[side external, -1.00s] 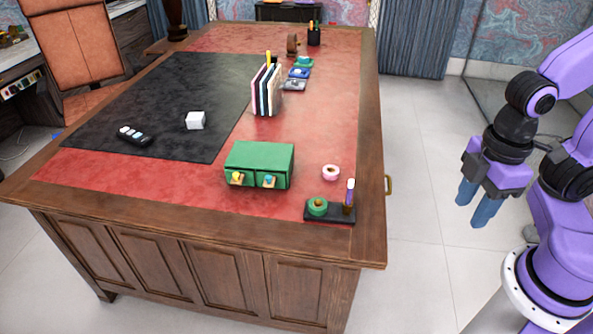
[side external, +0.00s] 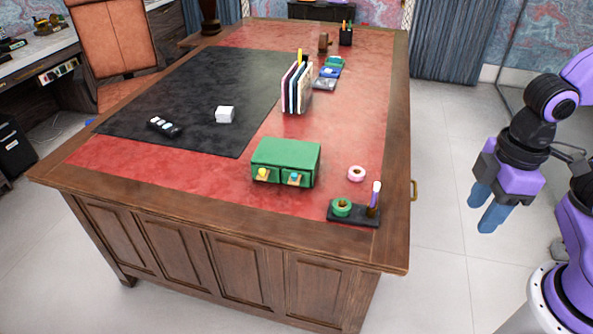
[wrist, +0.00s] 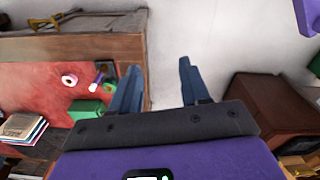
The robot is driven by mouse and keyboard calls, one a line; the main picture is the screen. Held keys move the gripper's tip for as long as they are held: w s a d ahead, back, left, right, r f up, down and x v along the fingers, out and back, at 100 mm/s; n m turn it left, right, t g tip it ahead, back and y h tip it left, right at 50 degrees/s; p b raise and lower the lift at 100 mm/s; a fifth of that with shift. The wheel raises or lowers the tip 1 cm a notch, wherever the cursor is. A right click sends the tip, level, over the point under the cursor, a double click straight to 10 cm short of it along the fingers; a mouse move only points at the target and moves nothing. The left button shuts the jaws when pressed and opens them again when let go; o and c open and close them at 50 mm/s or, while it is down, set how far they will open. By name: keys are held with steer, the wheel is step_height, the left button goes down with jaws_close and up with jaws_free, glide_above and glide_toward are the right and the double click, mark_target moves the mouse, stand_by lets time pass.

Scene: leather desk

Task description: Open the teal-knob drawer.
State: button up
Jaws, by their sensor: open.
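A green two-drawer box (side external: 286,153) stands on the red leather near the desk's front right. Its right drawer has a teal knob (side external: 295,177). Its left drawer has a yellow knob (side external: 262,173). Both drawer fronts look closed, with a small light plate under each knob. My gripper (side external: 482,212) is open and empty, off the desk's right side and well apart from the box. In the wrist view, my gripper's blue fingers (wrist: 157,80) are spread over the floor beside the desk. Part of the green box (wrist: 84,108) shows there at left, with its knobs hidden.
Upright books (side external: 296,88) stand farther back. The desk's right edge lies between my gripper and the box.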

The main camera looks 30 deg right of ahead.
steer(key=w+a+m+t, duration=0.1)
steer(key=w+a+m, duration=0.35)
steer(key=w, duration=0.45)
steer(key=w+a+m+t, duration=0.1)
steer(key=w+a+m, duration=0.2)
steer(key=w+a, duration=0.45)
steer(key=m+t+h, duration=0.1)
steer(key=m+h, duration=0.1)
steer(key=m, duration=0.7)
glide_toward(294, 175)
steer(key=x, duration=0.8)
steer(key=shift+w+d+f, duration=0.1)
steer(key=shift+w+f, duration=0.05)
steer(key=shift+f, duration=0.2)
jaws_close()
